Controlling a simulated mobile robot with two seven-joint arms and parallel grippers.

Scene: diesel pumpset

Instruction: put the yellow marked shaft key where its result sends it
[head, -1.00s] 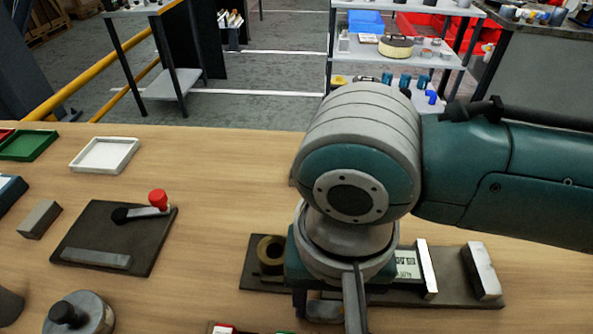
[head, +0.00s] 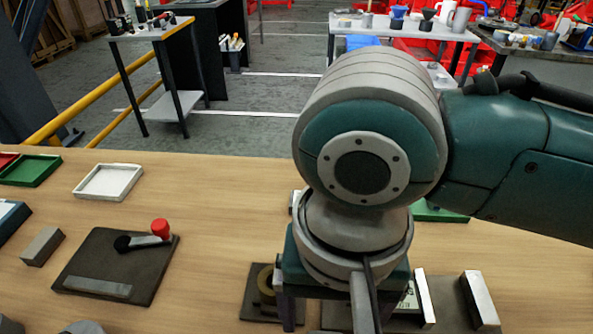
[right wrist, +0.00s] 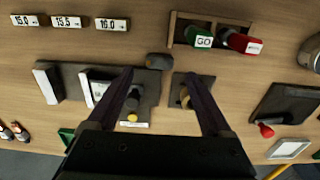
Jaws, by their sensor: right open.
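My right gripper (right wrist: 158,76) is open and empty, seen from above in the right wrist view, with its fingers apart over the bench. A small yellow spot (right wrist: 132,118) shows on a dark piece beside the left finger; it may be the marked key, but its shape is unclear. The gauge fixture (right wrist: 66,82) with pale blocks lies left of the fingers. A dark plate with a brass ring (right wrist: 185,97) is at the right finger. In the head view, my right arm hides much of the fixture, whose end block (head: 480,300) shows. My left gripper is not seen.
GO gauge (right wrist: 203,38) and a red-handled gauge (right wrist: 238,41) lie in a wooden rack. Labelled blocks (right wrist: 68,21) stand in a row. A white tray (head: 108,182), green tray (head: 30,170) and red-knobbed lever board (head: 118,265) are at left.

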